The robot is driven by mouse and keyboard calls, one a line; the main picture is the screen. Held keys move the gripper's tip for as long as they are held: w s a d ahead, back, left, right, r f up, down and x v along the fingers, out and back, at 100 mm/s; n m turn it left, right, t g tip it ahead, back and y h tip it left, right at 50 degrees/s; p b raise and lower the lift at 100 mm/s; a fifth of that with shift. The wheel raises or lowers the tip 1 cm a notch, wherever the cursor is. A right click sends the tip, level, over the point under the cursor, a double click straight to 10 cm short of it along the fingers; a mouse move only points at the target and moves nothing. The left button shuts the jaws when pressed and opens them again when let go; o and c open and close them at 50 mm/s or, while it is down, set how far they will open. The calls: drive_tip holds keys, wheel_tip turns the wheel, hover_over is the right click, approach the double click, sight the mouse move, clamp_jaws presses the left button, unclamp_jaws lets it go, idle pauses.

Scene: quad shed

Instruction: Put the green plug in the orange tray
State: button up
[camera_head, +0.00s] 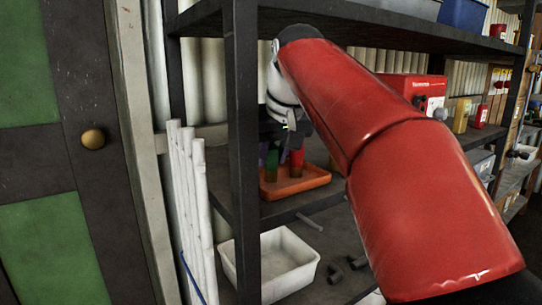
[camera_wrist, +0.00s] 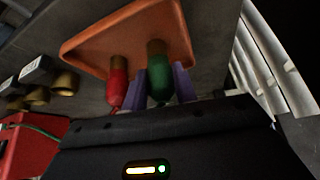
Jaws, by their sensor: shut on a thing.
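The green plug (camera_wrist: 158,78), with a brass-coloured end, is between the purple fingers of my gripper (camera_wrist: 160,84) in the wrist view. My gripper (camera_head: 272,155) is shut on it, and the green plug also shows in the head view (camera_head: 272,160). The orange tray (camera_wrist: 100,40) lies beyond the plug's brass end. In the head view the tray (camera_head: 312,181) is on the middle shelf, with the plug at or over its left part. I cannot tell whether the plug touches the tray floor.
A red plug (camera_wrist: 117,82) stands close beside the green one, also in the head view (camera_head: 296,160). A dark upright post (camera_head: 244,150) is just left of the tray. An upper shelf (camera_head: 400,22) hangs above. A white bin (camera_head: 270,262) is below.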

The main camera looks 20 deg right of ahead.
drive_tip(key=shift+w+f, duration=0.35)
drive_tip(key=shift+f, duration=0.15)
drive_tip(key=o, duration=1)
